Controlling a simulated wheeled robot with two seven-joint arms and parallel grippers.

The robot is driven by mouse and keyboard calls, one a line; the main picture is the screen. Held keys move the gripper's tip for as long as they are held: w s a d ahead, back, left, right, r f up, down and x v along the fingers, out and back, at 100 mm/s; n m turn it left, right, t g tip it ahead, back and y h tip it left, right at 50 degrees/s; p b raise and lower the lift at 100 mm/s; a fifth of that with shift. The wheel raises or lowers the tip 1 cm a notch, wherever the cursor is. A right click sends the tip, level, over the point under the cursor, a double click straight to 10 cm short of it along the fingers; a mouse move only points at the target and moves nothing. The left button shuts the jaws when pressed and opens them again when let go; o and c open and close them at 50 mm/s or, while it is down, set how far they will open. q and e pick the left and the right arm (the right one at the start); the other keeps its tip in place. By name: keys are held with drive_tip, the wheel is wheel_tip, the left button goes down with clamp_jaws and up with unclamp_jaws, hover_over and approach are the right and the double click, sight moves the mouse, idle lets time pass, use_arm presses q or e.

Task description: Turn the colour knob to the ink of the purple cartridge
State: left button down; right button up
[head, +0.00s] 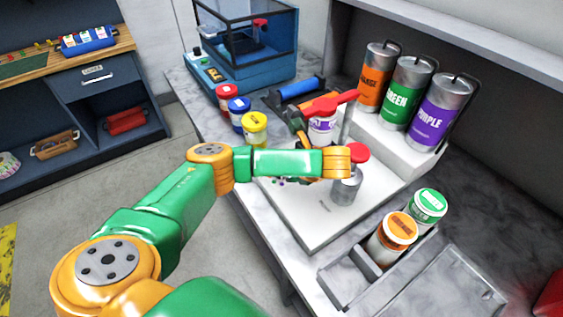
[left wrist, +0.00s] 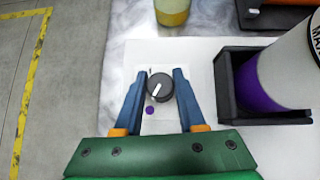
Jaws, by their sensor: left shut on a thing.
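In the left wrist view the dark round colour knob (left wrist: 162,88) stands on a white panel and carries a short white pointer mark. My left gripper (left wrist: 161,76) is shut on the knob, one blue finger at each side. A purple dot (left wrist: 149,111) shows just below and left of the knob; other dots are not visible there. The white pointer slants toward the lower left. A cartridge with purple at its base (left wrist: 262,88) sits in a black holder on the right; its purple and white label (head: 321,128) also shows in the head view. My arm hides the knob there.
Red, blue and yellow-banded jars (head: 254,127) stand at the machine's left edge. A grey cylinder with a red top (head: 347,190) is near my wrist. ORANGE, GREEN and PURPLE cans (head: 440,112) stand behind. Orange and green jars (head: 398,228) are in a front tray.

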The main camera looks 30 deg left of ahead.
idle(0.4)
use_arm(q)
drive_tip(key=c, duration=0.5)
unclamp_jaws()
drive_tip(key=shift+f, duration=0.1)
drive_tip(key=p+v, duration=0.5)
drive_tip(key=v, duration=0.1)
drive_tip(key=shift+d+r, duration=0.15)
drive_tip(key=shift+r, duration=0.3)
drive_tip(key=shift+s+d+r, duration=0.1)
drive_tip(key=shift+d, duration=0.15)
drive_tip(key=shift+a, duration=0.1)
